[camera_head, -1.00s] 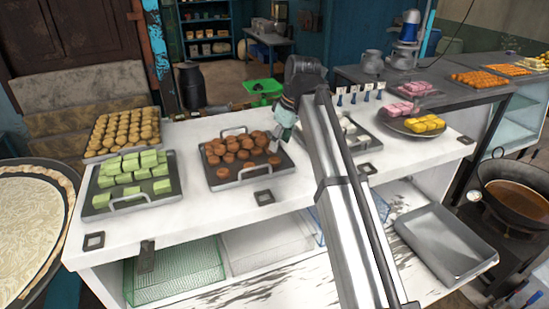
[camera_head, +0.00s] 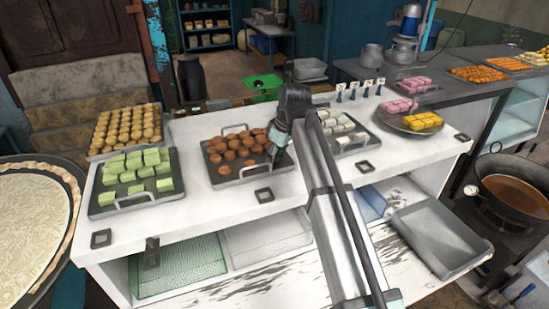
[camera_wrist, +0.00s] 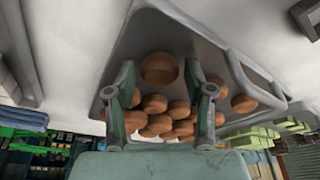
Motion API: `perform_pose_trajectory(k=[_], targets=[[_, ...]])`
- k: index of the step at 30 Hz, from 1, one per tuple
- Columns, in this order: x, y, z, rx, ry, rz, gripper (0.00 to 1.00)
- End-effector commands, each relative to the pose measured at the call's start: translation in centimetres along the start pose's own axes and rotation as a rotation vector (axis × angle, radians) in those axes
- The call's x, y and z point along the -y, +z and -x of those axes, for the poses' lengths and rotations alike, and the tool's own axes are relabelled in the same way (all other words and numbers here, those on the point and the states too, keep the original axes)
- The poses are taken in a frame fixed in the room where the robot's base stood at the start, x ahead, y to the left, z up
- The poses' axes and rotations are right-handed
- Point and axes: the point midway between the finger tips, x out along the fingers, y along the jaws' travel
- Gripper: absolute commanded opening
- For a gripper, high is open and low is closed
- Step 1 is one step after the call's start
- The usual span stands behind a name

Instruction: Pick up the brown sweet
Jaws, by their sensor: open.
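Several round brown sweets (camera_head: 236,146) lie on a grey metal tray (camera_head: 222,178) on the white counter. My gripper (camera_head: 276,162) is over the right edge of this tray, pointing down. In the wrist view, my gripper (camera_wrist: 160,76) is open, with its two green-grey fingers apart. One brown sweet (camera_wrist: 159,68) appears between the fingertips, apart from the other sweets behind it. I cannot tell whether the fingers reach down to its level. The lower sweets in the wrist view are partly hidden by the fingers.
A tray of green sweets (camera_head: 160,188) and a tray of round tan sweets (camera_head: 127,126) are to the left. A tray of white sweets (camera_head: 345,122) is to the right, partly behind my arm. Clear counter (camera_head: 225,205) lies in front of the brown sweets' tray.

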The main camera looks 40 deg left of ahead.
Motion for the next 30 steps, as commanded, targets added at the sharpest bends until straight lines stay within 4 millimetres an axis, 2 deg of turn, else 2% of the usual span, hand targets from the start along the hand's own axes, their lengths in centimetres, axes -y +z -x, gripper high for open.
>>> perform_pose_trajectory(k=[2, 3, 6, 20, 26, 30], targets=[[0.0, 0.0, 0.0, 0.000, 0.000, 0.000, 0.53], [0.0, 0.0, 0.0, 0.000, 0.000, 0.000, 0.46], [0.0, 0.0, 0.0, 0.000, 0.000, 0.000, 0.15], [0.0, -0.1, 0.3, -0.001, 0.001, 0.000, 0.15], [-0.1, -0.6, 1.6, -0.001, 0.001, 0.001, 0.15], [-0.2, -1.2, 3.6, -0.002, 0.001, 0.001, 0.15]])
